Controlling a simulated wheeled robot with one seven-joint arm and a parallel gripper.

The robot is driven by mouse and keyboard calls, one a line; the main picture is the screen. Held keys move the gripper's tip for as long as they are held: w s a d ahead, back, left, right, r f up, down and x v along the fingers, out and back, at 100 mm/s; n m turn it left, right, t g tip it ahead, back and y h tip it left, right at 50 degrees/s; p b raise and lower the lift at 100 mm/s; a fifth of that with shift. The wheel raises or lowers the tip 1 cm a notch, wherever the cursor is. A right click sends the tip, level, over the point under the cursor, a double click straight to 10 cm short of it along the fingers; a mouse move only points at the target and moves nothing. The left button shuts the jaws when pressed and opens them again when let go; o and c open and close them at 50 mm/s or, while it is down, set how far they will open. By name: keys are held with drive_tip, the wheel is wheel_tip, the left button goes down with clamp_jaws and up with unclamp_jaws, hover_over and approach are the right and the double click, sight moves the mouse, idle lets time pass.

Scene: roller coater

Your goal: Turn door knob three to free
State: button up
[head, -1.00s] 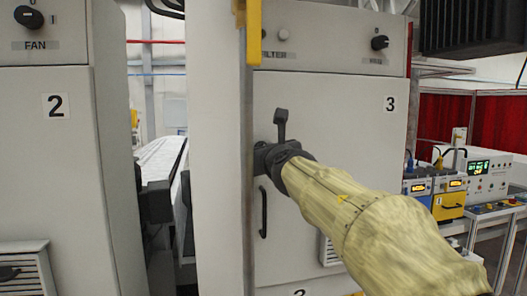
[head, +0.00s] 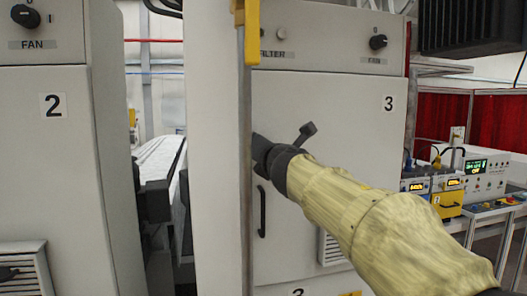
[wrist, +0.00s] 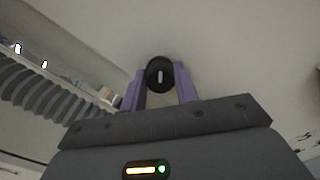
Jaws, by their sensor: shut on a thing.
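Cabinet door three (head: 330,110) is a pale grey panel with a "3" label at its upper right. My gripper (head: 262,152) is at the left side of this door, close against it. In the wrist view the door knob (wrist: 160,75) is a round black knob with a short white mark. The mark stands upright in that picture. The two purple fingers of my gripper (wrist: 159,82) are on either side of the knob and shut on it. In the head view the knob is hidden behind my gripper and wrist.
A black door handle (head: 262,211) is just below my gripper. A metal post with a yellow part (head: 246,35) stands just left of it. Cabinet two (head: 55,170) is at the left. Instruments on a bench (head: 470,180) are at the right.

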drive_tip(key=m, duration=0.5)
drive_tip(key=shift+m, duration=0.3)
drive_tip(key=shift+m+b, duration=0.35)
drive_tip(key=shift+m, duration=1.15)
drive_tip(key=o, duration=1)
drive_tip(key=b+v, duration=0.5)
drive_tip(key=v, duration=1)
drive_tip(key=shift+s+d, duration=0.1)
drive_tip(key=shift+d, duration=0.05)
